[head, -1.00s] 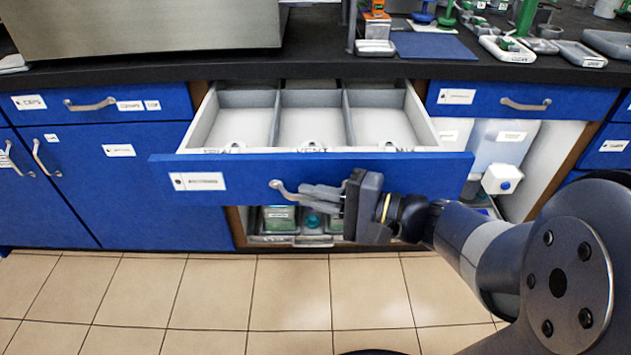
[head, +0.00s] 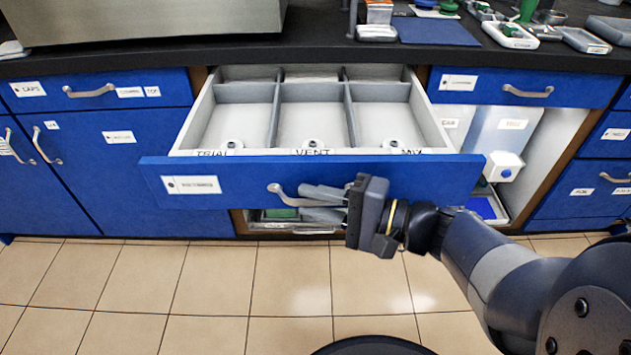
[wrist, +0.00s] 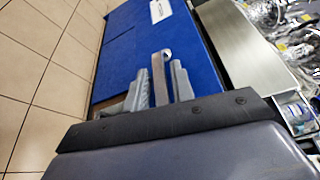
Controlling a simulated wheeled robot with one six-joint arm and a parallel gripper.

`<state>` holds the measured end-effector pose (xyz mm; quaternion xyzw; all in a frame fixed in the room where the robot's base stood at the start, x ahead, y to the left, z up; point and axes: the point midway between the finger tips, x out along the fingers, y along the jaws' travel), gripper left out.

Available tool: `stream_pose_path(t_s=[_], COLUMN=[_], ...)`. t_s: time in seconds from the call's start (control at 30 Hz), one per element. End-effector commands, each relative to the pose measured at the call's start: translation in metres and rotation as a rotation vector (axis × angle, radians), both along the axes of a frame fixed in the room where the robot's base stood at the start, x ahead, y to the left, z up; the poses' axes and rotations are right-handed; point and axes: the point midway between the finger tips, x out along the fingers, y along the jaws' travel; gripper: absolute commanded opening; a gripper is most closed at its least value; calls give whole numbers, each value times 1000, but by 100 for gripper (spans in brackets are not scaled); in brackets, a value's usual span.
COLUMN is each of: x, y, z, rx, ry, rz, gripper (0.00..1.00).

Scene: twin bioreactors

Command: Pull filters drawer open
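The blue-fronted drawer (head: 240,180) stands out from under the black counter in the head view, with its inside showing. Its white label is too blurred to read, so I cannot confirm that it says filters. Inside are light grey compartments marked TRIAL, VENT and MIX, each with a small round item near the front. My gripper (head: 304,194) is at the curved metal handle (head: 276,188). The fingers hide part of the handle.
A blue drawer (head: 100,92) and cupboard doors flank it on the left, with another blue drawer (head: 520,85) on the right. An open bay with white containers (head: 495,140) is below that. The tiled floor (head: 290,280) in front is clear.

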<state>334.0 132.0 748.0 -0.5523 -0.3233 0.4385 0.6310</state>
Motion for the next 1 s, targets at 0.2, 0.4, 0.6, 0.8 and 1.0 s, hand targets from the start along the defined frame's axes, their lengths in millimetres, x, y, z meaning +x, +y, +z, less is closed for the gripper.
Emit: stream_pose_path(t_s=[0.2, 0.4, 0.6, 0.8, 1.0], x=[0, 0, -5, -15, -24], y=[0, -3, -17, -37, -58], z=[0, 1, 3, 5, 6], rx=[1, 1, 1, 1, 1], ry=[0, -2, -1, -1, 0], rz=[0, -1, -6, -6, -6], gripper=[31, 31, 31, 31, 31])
